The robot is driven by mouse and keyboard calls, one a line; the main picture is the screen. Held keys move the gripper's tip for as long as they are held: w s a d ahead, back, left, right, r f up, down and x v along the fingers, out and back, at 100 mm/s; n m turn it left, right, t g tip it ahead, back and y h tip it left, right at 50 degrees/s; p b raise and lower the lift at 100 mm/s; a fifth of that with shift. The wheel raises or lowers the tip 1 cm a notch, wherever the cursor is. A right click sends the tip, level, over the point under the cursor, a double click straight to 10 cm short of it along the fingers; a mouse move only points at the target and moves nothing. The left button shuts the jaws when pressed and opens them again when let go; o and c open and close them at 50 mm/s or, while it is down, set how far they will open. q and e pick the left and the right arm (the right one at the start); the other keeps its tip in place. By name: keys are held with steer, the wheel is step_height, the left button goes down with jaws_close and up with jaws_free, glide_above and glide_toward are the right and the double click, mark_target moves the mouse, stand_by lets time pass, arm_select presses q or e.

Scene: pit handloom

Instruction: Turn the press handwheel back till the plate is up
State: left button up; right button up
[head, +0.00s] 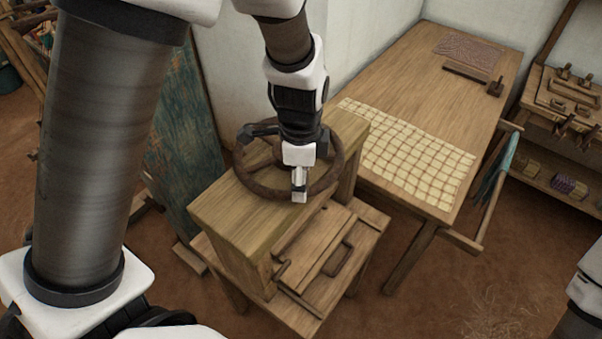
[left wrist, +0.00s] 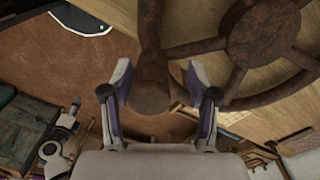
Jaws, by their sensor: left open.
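The press handwheel (head: 238,178) is a brown, rusty-looking spoked wheel lying flat on top of the wooden press (head: 232,215). In the left wrist view its hub (left wrist: 264,32) and spokes fill the upper right. My left gripper (head: 300,190) reaches down over the wheel's near side. It is open, its fingers (left wrist: 158,92) on either side of a round-ended brown handle (left wrist: 150,97) at the rim. I cannot tell whether they touch it. The press plate is not clearly seen; the top block hides the inside. A small part of my right arm (head: 585,290) shows at the right edge.
A wooden board with a dark handle (head: 338,258) lies on the press's lower level. A long table (head: 420,95) with a yellow checked cloth (head: 408,152) stands to the right. A shelf (head: 545,170) is at far right. Bare floor (head: 480,290) lies at lower right.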

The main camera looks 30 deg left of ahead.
arm_select(q)
steer(key=shift+s+d+r, duration=0.1)
steer(key=shift+s+r, duration=0.1)
steer(key=shift+s, duration=0.15)
steer(key=shift+c, duration=0.7)
steer(key=shift+s+r, duration=0.15)
steer(key=shift+s, duration=0.15)
steer(key=c, duration=0.6)
jaws_close()
steer(key=shift+w, duration=0.1)
arm_select(e)
steer(key=shift+s+r, duration=0.1)
steer(key=shift+s, duration=0.3)
steer(key=shift+w+d, duration=0.15)
steer(key=shift+w, duration=0.05)
